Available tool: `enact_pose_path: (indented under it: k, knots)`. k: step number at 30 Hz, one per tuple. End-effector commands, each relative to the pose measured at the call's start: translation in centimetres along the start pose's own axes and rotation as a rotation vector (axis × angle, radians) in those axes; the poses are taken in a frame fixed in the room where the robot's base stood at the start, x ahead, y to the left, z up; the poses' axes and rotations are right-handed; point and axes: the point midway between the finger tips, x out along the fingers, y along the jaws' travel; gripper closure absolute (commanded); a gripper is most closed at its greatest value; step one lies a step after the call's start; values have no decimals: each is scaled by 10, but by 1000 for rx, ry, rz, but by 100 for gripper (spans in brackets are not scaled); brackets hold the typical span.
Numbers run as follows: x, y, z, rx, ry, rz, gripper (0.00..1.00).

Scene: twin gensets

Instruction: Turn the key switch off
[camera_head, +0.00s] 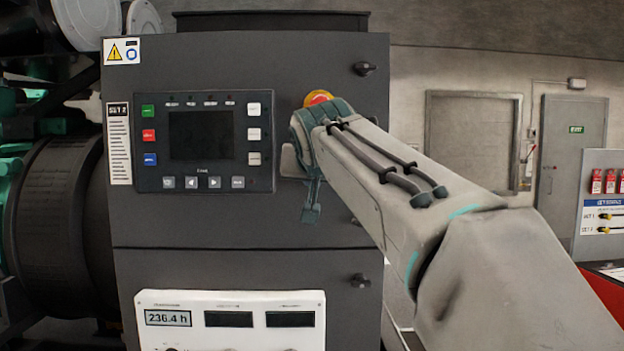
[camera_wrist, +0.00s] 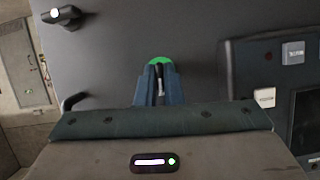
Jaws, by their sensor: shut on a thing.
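The key switch shows in the wrist view as a green disc (camera_wrist: 160,62) on the dark cabinet face, with a narrow metallic key part (camera_wrist: 159,80) in front of it. My gripper (camera_wrist: 158,84) is shut on this key part, one finger on each side. The fingers hide most of the key, so its exact turn angle cannot be told. In the head view my gripper (camera_head: 311,207) is at the cabinet face, right of the control panel, and my arm and wrist hide the key switch there.
The genset cabinet (camera_head: 220,270) carries a control panel (camera_head: 202,136) with a dark screen and coloured buttons. A red and yellow emergency stop (camera_head: 319,97) sits just above my wrist. A white meter box (camera_head: 232,308) is below. Black latches (camera_head: 364,69) stick out at the right edge.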

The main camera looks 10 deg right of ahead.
Motion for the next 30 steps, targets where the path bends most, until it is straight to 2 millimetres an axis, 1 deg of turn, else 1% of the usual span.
enact_pose_path:
  k: [9, 23, 24, 25, 26, 30]
  knots:
    - [0, -1, 0, -85, 0, 35, 100]
    - [0, -1, 0, -96, -1, 40, 100]
    - [0, -1, 0, -96, -1, 40, 84]
    - [0, -1, 0, -96, -1, 39, 76]
    - [0, -1, 0, -96, -1, 39, 71]
    - [0, -1, 0, -95, -1, 39, 71]
